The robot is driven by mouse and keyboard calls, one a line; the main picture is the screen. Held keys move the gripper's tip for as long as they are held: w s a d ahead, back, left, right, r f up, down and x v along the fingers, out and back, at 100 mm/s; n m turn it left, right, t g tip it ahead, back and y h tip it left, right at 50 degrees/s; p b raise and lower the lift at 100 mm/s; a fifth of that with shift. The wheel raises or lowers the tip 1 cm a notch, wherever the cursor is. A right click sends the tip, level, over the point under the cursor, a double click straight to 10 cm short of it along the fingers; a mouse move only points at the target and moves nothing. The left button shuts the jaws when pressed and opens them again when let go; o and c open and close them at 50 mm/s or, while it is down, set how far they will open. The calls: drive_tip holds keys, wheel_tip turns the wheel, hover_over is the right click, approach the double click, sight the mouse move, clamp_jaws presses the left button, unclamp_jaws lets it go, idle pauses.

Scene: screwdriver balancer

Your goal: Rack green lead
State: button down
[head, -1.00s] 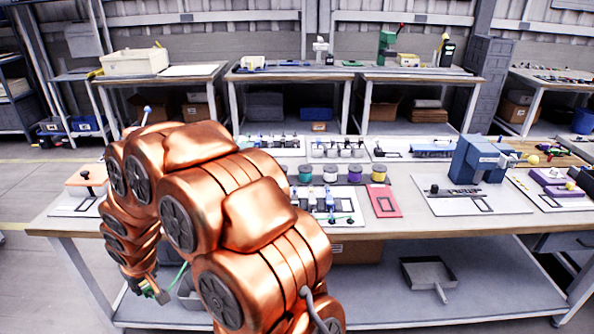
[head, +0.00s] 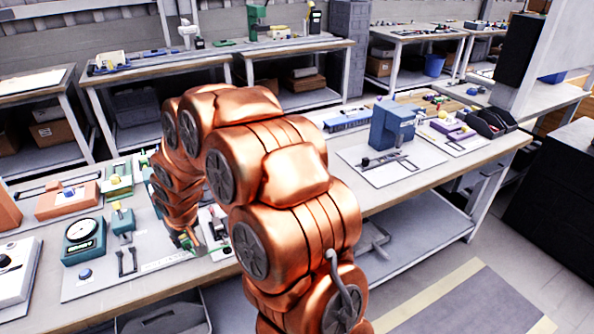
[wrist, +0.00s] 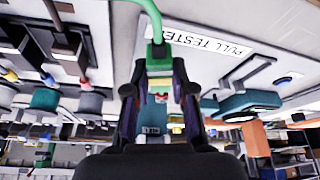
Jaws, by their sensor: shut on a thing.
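My gripper (wrist: 160,94) is shut on the green lead's end, a green plug (wrist: 159,52) with a pale and yellowish body between the two fingers. The green lead (wrist: 148,12) runs from the plug out of the top of the wrist picture. In the head view my gripper (head: 186,241) points down over the front of the bench, just right of the dial station, and a bit of green shows at its tip. My arm hides much of the bench behind it. I cannot make out a rack for the lead in the current views.
A white panel marked PULL TESTER (wrist: 208,42) is close to my gripper in the wrist view. The dial gauge station (head: 82,240) stands left of my gripper. A blue machine (head: 391,126) stands on the bench to the right. Several small fixtures crowd the left side.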

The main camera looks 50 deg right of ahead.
drive_tip(key=shift+m+h, duration=0.3)
drive_tip(key=shift+m, duration=0.6)
drive_tip(key=d+r+p, duration=0.1)
drive_tip(key=d, duration=0.4)
drive_tip(key=s+d+r+p, duration=0.1)
drive_tip(key=d, duration=0.5)
drive_tip(key=d+r+p, duration=0.1)
drive_tip(key=d, duration=0.5)
drive_tip(key=shift+s+r+p, duration=0.15)
drive_tip(key=shift+r+p, duration=0.15)
drive_tip(key=shift+r, duration=0.1)
drive_tip(key=s+d+r+m+p, duration=0.1)
drive_tip(key=s+d+p, duration=0.15)
drive_tip(key=d, duration=0.55)
drive_tip(key=s+d+r+m+p, duration=0.15)
drive_tip(key=s+d, duration=0.25)
drive_tip(key=d, duration=0.4)
drive_tip(key=shift+n+h, duration=0.3)
drive_tip(key=shift+n, duration=0.15)
wheel_tip(320, 180, down, 6)
drive_tip(key=shift+s+d+f+b, duration=0.1)
drive_tip(key=shift+b, duration=0.6)
drive_tip(key=shift+f+b, duration=0.6)
drive_tip(key=shift+f, duration=0.15)
drive_tip(key=shift+s+b, duration=0.15)
drive_tip(key=shift+b, duration=0.3)
drive_tip(key=shift+f+b, duration=0.55)
drive_tip(key=shift+b, duration=0.05)
